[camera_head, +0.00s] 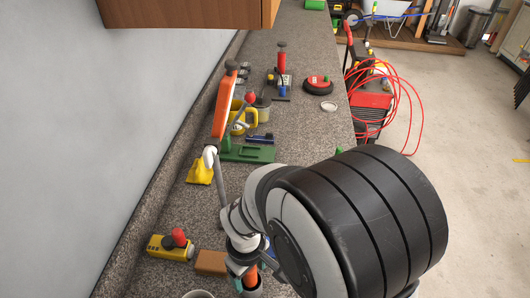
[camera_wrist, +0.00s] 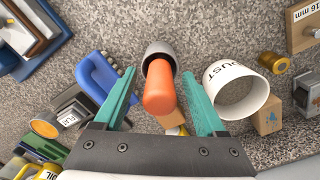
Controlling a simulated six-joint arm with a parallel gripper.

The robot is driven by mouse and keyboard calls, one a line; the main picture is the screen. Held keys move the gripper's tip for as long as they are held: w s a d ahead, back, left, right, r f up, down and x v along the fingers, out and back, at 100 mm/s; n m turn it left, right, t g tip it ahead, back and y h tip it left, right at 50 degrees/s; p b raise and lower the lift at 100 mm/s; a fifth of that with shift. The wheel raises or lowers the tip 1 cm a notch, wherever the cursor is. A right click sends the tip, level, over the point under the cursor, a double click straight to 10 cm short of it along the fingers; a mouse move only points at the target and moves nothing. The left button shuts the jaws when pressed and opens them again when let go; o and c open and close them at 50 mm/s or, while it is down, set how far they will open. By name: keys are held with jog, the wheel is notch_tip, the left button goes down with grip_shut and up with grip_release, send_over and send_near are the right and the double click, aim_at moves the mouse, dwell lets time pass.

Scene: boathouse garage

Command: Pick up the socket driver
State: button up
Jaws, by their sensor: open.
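An orange handle, which looks like the socket driver (camera_wrist: 158,95), points up toward the camera in the wrist view. Its far end meets a dark grey round cup or collar (camera_wrist: 158,50); I cannot tell whether it stands in it or is joined to it. My gripper (camera_wrist: 159,73) is open, with one teal finger on each side of the handle and visible gaps between. In the head view the orange handle (camera_head: 250,276) shows low in the picture beside a teal finger, partly hidden by my wrist.
A white cup lettered "DUST" (camera_wrist: 217,84) stands close to the right finger, with a wooden block (camera_wrist: 268,116) beside it. A blue object (camera_wrist: 98,76) is near the left finger. A yellow box (camera_head: 165,250) and green-based tool (camera_head: 245,152) are on the speckled worktop (camera_head: 185,218).

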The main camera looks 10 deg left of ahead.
jog(key=shift+f, duration=0.25)
grip_shut()
notch_tip(320, 180, up, 15)
jog(key=shift+f, duration=0.2)
dwell(0.8)
